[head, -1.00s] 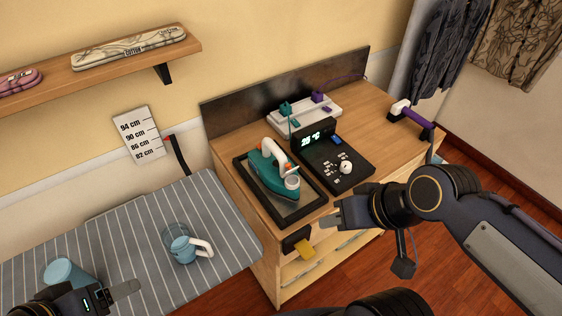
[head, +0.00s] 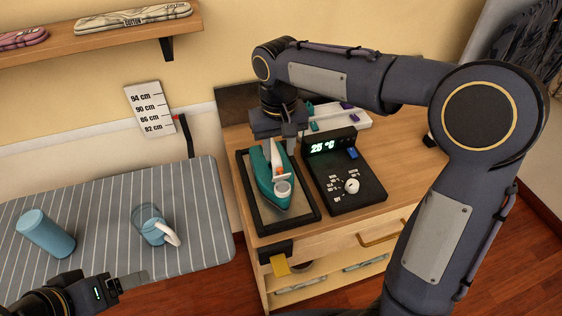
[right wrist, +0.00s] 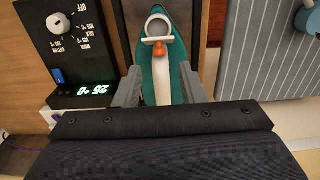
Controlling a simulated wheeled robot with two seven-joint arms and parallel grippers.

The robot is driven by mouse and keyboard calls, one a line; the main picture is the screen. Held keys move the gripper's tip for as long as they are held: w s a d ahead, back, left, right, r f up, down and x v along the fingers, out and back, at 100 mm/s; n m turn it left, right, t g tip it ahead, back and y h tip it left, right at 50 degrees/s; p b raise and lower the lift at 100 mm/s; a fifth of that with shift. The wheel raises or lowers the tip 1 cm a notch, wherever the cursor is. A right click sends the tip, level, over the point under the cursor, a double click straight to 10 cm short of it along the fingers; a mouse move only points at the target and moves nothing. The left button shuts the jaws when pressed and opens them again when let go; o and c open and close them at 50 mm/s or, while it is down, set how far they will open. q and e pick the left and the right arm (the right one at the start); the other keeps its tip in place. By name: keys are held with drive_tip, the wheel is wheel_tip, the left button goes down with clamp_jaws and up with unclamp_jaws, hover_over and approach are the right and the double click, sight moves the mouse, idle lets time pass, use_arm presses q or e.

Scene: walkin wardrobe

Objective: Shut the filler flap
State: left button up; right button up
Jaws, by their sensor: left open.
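The teal iron (head: 266,190) lies on a dark-rimmed rest (head: 301,217) on the wooden cabinet. At its near end is a round white filler opening (head: 283,189), which also shows in the right wrist view (right wrist: 158,23). A small orange-and-white piece (right wrist: 159,49) stands beside the opening, apparently the flap, raised. My right gripper (head: 279,145) is above the iron's far end, pointing down. In the right wrist view its fingers (right wrist: 160,88) are apart on either side of the white handle (right wrist: 162,84), with no clear grip. My left gripper (head: 136,281) is open and empty at the lower left.
A black control panel (head: 345,185) with a knob and lit display stands right of the iron. A power strip (head: 340,116) lies behind. A striped ironing board (head: 100,225) at left holds a blue cup (head: 46,234) and a jug (head: 152,228).

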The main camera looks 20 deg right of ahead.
sight(280, 167)
wheel_tip(280, 167, down, 5)
drive_tip(key=shift+d+f, duration=0.1)
drive_tip(key=shift+f, duration=0.05)
clamp_jaws()
idle(0.4)
